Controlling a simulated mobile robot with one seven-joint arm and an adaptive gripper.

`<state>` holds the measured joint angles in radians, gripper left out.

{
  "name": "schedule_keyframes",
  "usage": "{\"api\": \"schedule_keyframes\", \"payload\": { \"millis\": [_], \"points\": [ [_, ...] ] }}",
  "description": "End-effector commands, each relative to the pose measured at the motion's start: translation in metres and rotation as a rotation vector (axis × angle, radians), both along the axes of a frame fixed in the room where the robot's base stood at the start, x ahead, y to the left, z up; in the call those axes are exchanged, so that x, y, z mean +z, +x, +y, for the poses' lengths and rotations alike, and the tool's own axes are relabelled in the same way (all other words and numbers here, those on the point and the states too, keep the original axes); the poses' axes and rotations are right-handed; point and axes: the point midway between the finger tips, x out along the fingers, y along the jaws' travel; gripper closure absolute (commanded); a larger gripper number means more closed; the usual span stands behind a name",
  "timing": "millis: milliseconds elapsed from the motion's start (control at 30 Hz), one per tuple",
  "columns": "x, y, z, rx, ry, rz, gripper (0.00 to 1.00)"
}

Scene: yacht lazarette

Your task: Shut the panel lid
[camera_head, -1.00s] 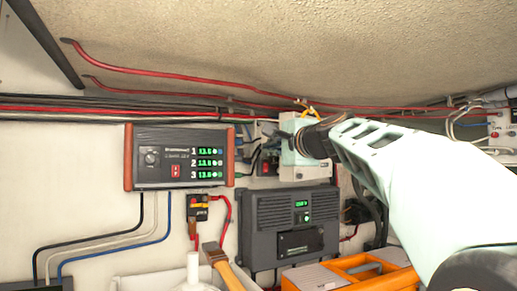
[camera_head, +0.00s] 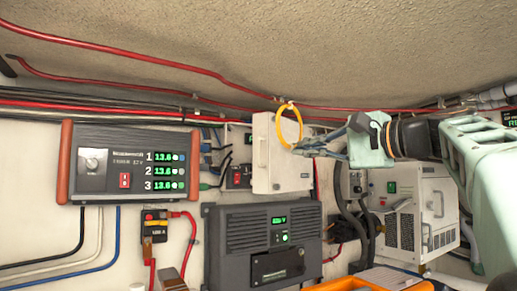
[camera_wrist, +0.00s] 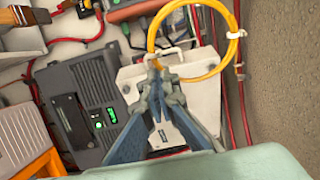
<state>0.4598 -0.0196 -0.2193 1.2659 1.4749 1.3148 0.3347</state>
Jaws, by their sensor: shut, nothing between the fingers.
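The panel lid (camera_head: 276,165) is a cream-white slab on the back wall in the head view. It stands out from the wall, partly open. To its left a strip of the panel inside shows, with a red switch (camera_head: 237,175) and cables. My gripper (camera_head: 305,149) is shut and empty, reaching in from the right. Its tips overlap the lid's right part in the picture; contact cannot be told. In the wrist view the shut fingers (camera_wrist: 155,75) are in front of the white lid (camera_wrist: 204,95) and hide part of it.
A yellow cable loop (camera_head: 280,117) hangs at the lid's top, close to my fingertips. A grey charger (camera_head: 240,235) is below, a display unit (camera_head: 100,165) left, and a white vented box (camera_head: 412,215) right. Red cables (camera_head: 200,97) run above.

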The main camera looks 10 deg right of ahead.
Motion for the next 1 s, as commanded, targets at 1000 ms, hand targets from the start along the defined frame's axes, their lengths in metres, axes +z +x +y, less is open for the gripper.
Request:
{"api": "schedule_keyframes", "payload": {
  "millis": [1000],
  "points": [
    [-0.001, 0.085, 0.060, -0.001, 0.001, 0.001, 1.00]
  ]
}}
